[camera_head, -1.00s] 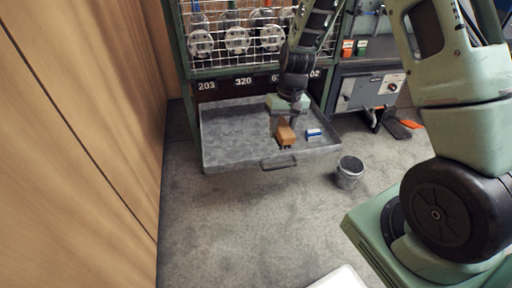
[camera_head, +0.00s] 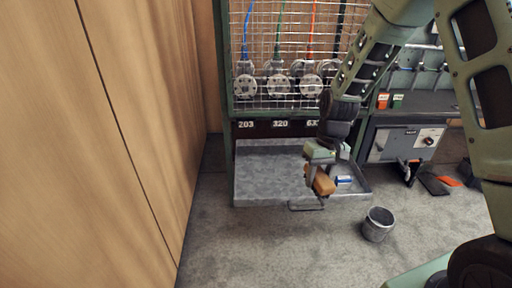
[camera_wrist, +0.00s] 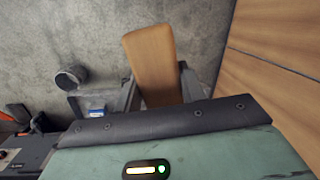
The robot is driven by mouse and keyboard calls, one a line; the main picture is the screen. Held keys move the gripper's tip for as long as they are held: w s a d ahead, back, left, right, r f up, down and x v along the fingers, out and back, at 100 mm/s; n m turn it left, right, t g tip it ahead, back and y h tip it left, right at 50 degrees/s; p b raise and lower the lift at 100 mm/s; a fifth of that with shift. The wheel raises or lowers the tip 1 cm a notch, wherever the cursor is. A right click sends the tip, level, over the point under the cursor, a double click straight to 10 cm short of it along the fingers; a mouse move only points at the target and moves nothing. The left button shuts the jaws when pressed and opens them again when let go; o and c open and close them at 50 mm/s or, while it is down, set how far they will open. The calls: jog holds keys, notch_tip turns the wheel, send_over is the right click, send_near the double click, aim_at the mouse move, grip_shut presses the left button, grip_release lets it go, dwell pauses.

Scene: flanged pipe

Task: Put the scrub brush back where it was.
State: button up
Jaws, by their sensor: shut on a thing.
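The scrub brush (camera_head: 322,182) has a brown wooden block. My gripper (camera_head: 318,168) is shut on it and holds it over the front part of the grey drawer tray (camera_head: 262,172), near its handle. In the wrist view the brush (camera_wrist: 151,58) stands out between the two fingers of my gripper (camera_wrist: 160,92). Its bristles are not clear in either view now. A small blue and white box (camera_head: 343,181) lies in the tray to the right of the brush; it also shows in the wrist view (camera_wrist: 96,113).
A grey bucket (camera_head: 378,224) stands on the floor right of the tray. A wire-mesh cabinet (camera_head: 290,60) rises behind the tray. A wooden wall (camera_head: 120,140) is at the left. A grey metal box (camera_head: 400,143) sits at the right.

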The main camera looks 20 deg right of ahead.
aim_at(321, 178)
jog(key=r+p, duration=0.3)
jog(key=p, duration=0.3)
jog(key=s+r+p, duration=0.1)
jog(key=r+p, duration=0.2)
jog(key=p, duration=0.3)
jog(key=shift+s, duration=0.1)
jog(key=r+p, duration=0.1)
jog(key=p, duration=0.1)
jog(key=s+r+p, duration=0.1)
jog(key=p, duration=0.2)
